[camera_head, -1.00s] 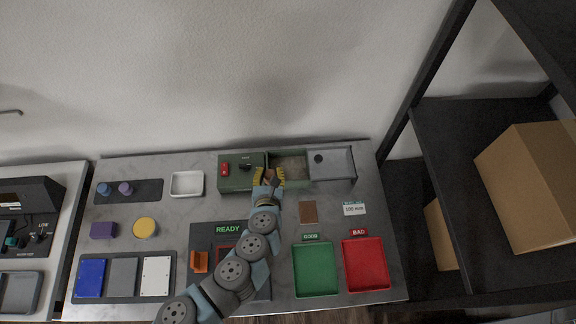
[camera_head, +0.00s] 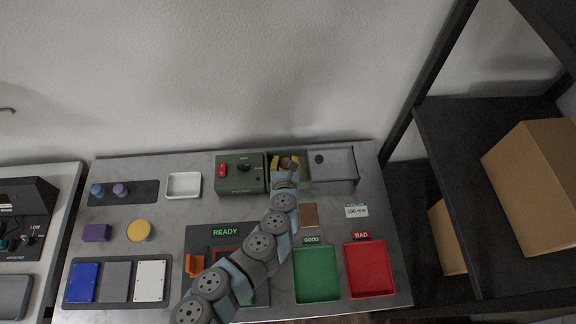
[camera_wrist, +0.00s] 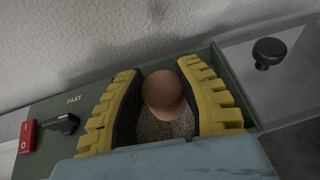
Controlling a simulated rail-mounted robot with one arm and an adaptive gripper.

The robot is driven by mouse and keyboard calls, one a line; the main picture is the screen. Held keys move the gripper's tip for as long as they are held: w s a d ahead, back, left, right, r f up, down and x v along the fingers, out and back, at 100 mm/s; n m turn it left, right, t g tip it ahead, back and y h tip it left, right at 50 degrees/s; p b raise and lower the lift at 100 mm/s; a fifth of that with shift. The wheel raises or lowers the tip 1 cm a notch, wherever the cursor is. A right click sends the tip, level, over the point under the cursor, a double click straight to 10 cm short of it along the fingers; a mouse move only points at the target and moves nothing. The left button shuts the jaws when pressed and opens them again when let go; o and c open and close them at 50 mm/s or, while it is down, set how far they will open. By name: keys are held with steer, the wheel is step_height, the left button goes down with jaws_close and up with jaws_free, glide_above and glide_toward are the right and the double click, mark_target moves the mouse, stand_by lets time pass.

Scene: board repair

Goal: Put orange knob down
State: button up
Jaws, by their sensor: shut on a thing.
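The orange knob (camera_wrist: 163,92) shows between the yellow fingers of my gripper (camera_wrist: 163,98) in the wrist view. It looks brownish orange and round. My gripper is shut on it. In the head view my gripper (camera_head: 286,164) is over the open compartment of a green machine (camera_head: 239,180) at the back of the bench. Speckled grainy material (camera_wrist: 150,127) lies under the knob in the wrist view. I cannot tell whether the knob touches it.
A grey see-through lid (camera_head: 332,165) with a black handle is right of the compartment. A red switch (camera_head: 222,171) and black lever (camera_head: 244,167) are on its left. Green (camera_head: 316,297) and red (camera_head: 370,293) trays stand at the front right.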

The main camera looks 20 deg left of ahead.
steer(key=shift+w+f, duration=0.35)
steer(key=shift+w, duration=0.1)
steer(key=shift+w+d+f, duration=0.1)
steer(key=shift+w+f, duration=0.1)
steer(key=shift+f, duration=0.2)
step_height(320, 180, down, 2)
steer(key=shift+w+f+b, duration=0.1)
steer(key=shift+w+b, duration=0.05)
steer(key=shift+b, duration=0.25)
steer(key=shift+f, duration=0.5)
steer(key=shift+f, duration=0.25)
steer(key=o, duration=1)
steer(key=shift+c, duration=0.2)
steer(key=shift+r, duration=0.1)
